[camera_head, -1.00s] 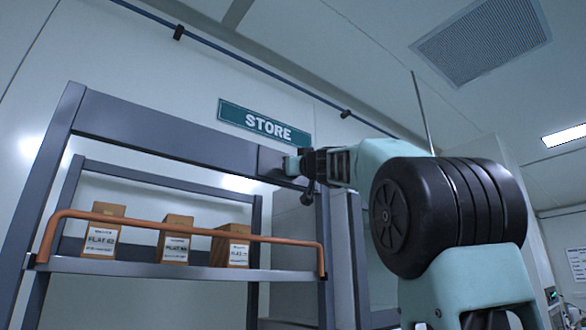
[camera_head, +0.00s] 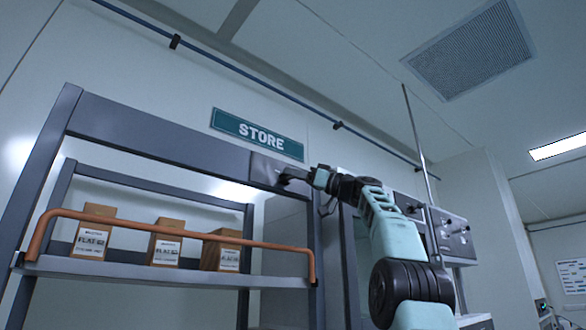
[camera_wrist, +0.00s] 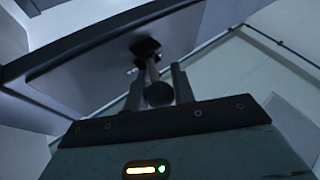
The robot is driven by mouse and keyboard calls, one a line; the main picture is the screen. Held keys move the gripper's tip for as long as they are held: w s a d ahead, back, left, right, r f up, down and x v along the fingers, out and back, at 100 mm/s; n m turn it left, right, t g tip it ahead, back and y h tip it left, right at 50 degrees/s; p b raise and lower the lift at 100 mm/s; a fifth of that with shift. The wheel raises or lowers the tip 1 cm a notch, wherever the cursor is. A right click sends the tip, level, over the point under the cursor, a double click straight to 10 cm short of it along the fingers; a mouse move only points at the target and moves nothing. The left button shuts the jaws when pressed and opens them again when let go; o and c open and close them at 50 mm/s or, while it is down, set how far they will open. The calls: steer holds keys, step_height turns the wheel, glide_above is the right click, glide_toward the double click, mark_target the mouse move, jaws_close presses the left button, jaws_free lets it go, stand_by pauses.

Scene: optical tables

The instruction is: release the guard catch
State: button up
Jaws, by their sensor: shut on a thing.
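The guard catch is a small dark lever (camera_head: 288,178) on a plate at the right end of the rack's upper beam. In the wrist view its stem (camera_wrist: 152,70) hangs from a black mount, with a round dark knob (camera_wrist: 160,95) at the near end. My gripper (camera_head: 308,177) reaches it from the right. In the wrist view my gripper (camera_wrist: 158,92) has a finger on each side of the knob and is shut on it. The orange guard bar (camera_head: 180,232) runs across the front of the shelf, upright at both ends.
Three labelled boxes, such as the left one (camera_head: 93,232), stand on the shelf (camera_head: 130,272) behind the bar. A green STORE sign (camera_head: 257,134) hangs above the beam. A grey panel with knobs (camera_head: 450,237) stands right, behind my arm.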

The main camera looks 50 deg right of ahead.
steer(key=shift+d+r+n+g+y+p, duration=0.15)
steer(key=shift+n+g+y+p, duration=0.25)
steer(key=shift+y, duration=0.3)
steer(key=shift+d+r+n+g+y+p, duration=0.15)
steer(key=shift+n+g+y+p, duration=0.2)
steer(key=shift+y, duration=0.35)
steer(key=shift+f+n+y, duration=0.15)
steer(key=shift+n+y, duration=0.1)
steer(key=shift+y, duration=0.05)
steer(key=o, duration=1)
steer(key=shift+f, duration=0.1)
steer(key=b+v, duration=0.3)
steer(key=v, duration=1.4)
steer(key=shift+s+d, duration=0.15)
steer(key=shift+d, duration=0.1)
